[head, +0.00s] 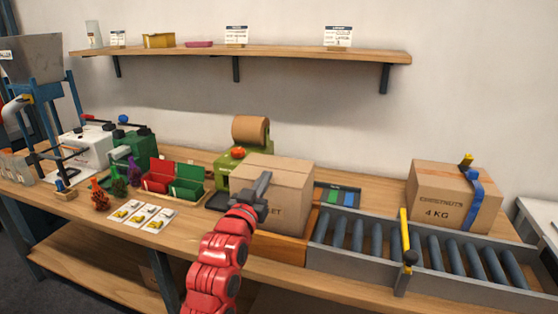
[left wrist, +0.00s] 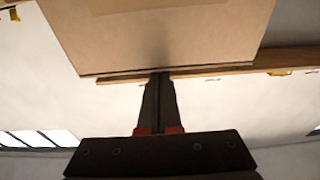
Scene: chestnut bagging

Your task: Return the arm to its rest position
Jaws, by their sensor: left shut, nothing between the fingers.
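My left arm, red, reaches up from the bottom of the head view. Its dark gripper (head: 262,186) is shut and empty, in front of the left part of a cardboard box (head: 285,188) on the workbench. In the left wrist view the closed fingers (left wrist: 158,78) point at the box (left wrist: 160,40), which fills the upper middle. I cannot tell whether the fingertips touch the box. My right gripper is in neither view.
A grey roller conveyor (head: 338,254) with a yellow bar (head: 405,236) runs to the right. A second carton (head: 452,195) stands behind it. Left are red and green bins (head: 188,184), cards (head: 141,216) and machines. A wooden shelf (head: 260,52) hangs above.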

